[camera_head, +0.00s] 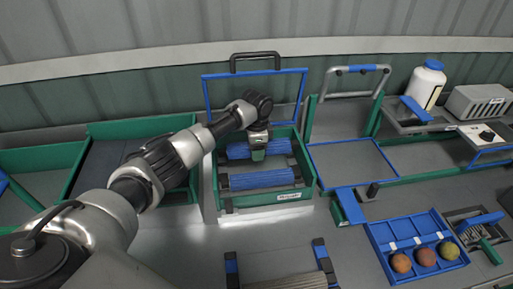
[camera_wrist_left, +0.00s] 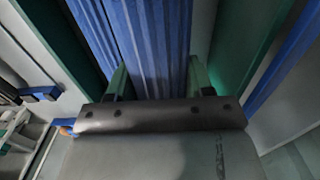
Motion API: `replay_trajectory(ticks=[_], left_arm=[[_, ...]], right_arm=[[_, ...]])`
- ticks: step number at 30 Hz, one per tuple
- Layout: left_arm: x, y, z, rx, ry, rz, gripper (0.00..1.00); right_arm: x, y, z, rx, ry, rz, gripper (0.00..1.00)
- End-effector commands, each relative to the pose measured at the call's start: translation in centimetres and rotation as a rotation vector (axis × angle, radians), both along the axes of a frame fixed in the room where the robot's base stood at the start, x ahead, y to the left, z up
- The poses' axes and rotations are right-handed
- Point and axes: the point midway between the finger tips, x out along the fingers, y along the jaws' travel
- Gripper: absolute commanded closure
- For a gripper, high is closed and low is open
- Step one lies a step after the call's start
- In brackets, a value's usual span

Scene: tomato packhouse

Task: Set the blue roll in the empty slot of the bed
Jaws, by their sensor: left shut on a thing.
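The bed is a green-walled box (camera_head: 265,203) with a white label on its front. My left gripper (camera_head: 258,153) reaches down into it and is shut on a ribbed blue roll (camera_head: 277,147) at the far side. In the left wrist view, this roll (camera_wrist_left: 150,45) runs between the two green fingers. Another blue roll (camera_head: 262,180) lies in the near part of the bed, apart from and about parallel to the held one. It also shows in the left wrist view (camera_wrist_left: 92,32). Whether the held roll touches its seat is hidden. My right gripper is not in view.
A blue-framed lid (camera_head: 206,100) stands raised behind the bed. Green bins (camera_head: 140,126) are on the left. On the right are a blue tray (camera_head: 384,242) with round produce, a white bottle (camera_head: 425,86) and a grey box (camera_head: 480,101). A slatted piece (camera_head: 285,283) lies in front.

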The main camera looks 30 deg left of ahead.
Motion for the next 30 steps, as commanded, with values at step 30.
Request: replay_trajectory(ticks=[30], left_arm=[[0.0,-0.1,-5.8,-0.001,-0.001,0.000,0.77]], right_arm=[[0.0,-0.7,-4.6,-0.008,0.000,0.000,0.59]])
